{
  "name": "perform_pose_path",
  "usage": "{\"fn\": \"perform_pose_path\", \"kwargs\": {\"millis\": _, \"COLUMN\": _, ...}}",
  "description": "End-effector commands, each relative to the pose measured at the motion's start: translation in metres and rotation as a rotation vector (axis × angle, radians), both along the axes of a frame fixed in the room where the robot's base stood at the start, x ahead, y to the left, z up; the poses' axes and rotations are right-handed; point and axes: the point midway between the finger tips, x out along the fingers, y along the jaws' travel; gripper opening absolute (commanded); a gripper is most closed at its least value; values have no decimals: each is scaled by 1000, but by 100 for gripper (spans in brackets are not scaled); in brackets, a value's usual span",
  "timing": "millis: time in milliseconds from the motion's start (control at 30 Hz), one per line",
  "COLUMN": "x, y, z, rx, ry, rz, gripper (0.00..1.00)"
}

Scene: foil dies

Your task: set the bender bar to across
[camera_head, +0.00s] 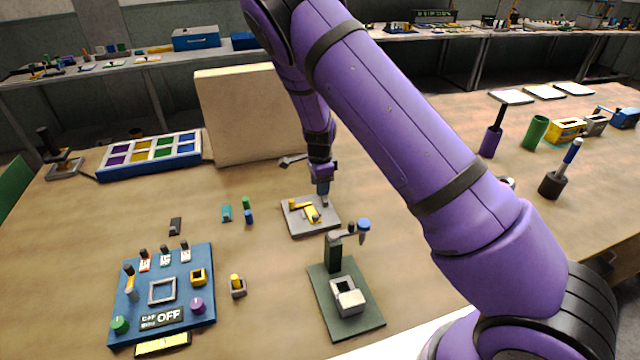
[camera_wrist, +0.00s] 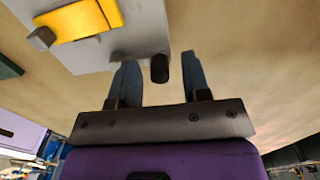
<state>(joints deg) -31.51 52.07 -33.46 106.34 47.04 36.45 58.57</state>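The bender (camera_head: 296,222) is a grey plate with yellow parts on top, near the middle of the table in the head view. In the wrist view its grey plate (camera_wrist: 140,30) fills the upper left, with a yellow block (camera_wrist: 80,20) and a small grey end piece beside it. A dark upright peg (camera_wrist: 160,69) stands at the plate's edge; I cannot tell whether it is the bar's handle. My gripper (camera_head: 324,202) is low over the plate's right back side. In the wrist view my gripper (camera_wrist: 160,72) is open, its blue-grey fingers either side of the peg, with gaps visible.
A green-based press (camera_head: 345,300) stands just in front of the bender. A blue control panel (camera_head: 205,335) reading OFF lies front left. A large beige board (camera_head: 240,115) stands behind, beside a tray of coloured compartments (camera_head: 150,155). Small blocks lie left of the bender.

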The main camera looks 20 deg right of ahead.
Motion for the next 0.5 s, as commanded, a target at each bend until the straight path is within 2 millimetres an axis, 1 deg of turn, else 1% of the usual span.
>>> {"fn": "perform_pose_path", "kwargs": {"millis": 33, "x": 0, "y": 0, "z": 0, "rx": 0, "ry": 0, "rz": 0, "gripper": 32}}
{"fn": "perform_pose_path", "kwargs": {"millis": 67, "x": 0, "y": 0, "z": 0, "rx": 0, "ry": 0, "rz": 0, "gripper": 25}}
{"fn": "perform_pose_path", "kwargs": {"millis": 100, "x": 0, "y": 0, "z": 0, "rx": 0, "ry": 0, "rz": 0, "gripper": 16}}
{"fn": "perform_pose_path", "kwargs": {"millis": 167, "x": 0, "y": 0, "z": 0, "rx": 0, "ry": 0, "rz": 0, "gripper": 2}}
{"fn": "perform_pose_path", "kwargs": {"millis": 200, "x": 0, "y": 0, "z": 0, "rx": 0, "ry": 0, "rz": 0, "gripper": 0}}
{"fn": "perform_pose_path", "kwargs": {"millis": 500, "x": 0, "y": 2, "z": 0, "rx": 1, "ry": -1, "rz": 26, "gripper": 0}}
